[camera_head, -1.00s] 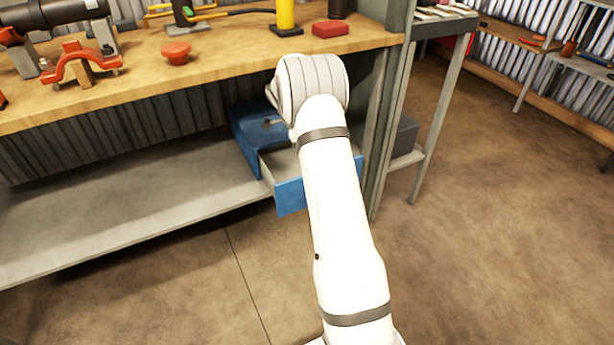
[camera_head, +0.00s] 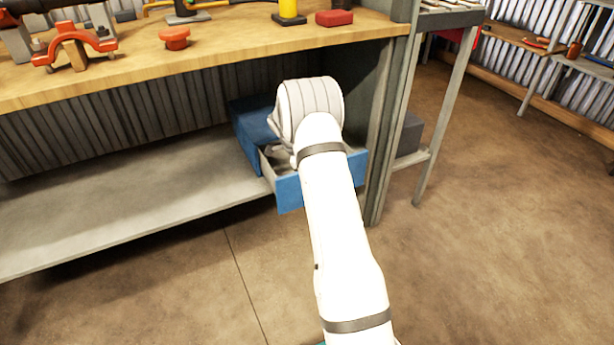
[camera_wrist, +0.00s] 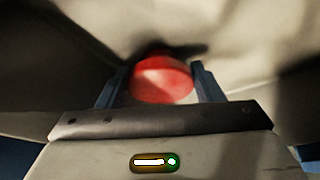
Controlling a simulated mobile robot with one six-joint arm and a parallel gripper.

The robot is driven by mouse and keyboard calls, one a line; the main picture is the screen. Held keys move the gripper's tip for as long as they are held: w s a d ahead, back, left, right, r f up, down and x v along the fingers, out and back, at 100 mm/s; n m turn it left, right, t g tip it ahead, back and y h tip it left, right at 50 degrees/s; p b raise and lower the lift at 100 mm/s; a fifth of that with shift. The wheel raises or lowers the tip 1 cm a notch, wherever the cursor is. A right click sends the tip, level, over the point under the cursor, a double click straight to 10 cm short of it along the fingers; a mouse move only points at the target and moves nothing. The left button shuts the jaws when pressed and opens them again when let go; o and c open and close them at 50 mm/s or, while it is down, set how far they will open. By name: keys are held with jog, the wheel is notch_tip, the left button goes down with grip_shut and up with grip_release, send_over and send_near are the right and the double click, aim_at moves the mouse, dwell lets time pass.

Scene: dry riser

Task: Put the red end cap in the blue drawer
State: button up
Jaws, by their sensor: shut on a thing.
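The blue drawer (camera_head: 289,194) stands pulled out of its blue cabinet (camera_head: 250,128) on the lower shelf under the bench. Part of its grey inside shows left of my arm.
The wooden bench top (camera_head: 235,38) overhangs the shelf just behind my wrist. A red knob-like piece (camera_head: 174,38) and a red block (camera_head: 334,18) lie on it. A grey upright post (camera_head: 385,130) stands close right of the drawer. The grey lower shelf (camera_head: 120,205) is clear at left.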

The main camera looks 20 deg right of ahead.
jog(key=shift+f, duration=0.15)
jog(key=o, duration=0.8)
jog(key=p+v, duration=0.4)
jog(key=v, duration=0.8)
jog(key=shift+w, duration=0.1)
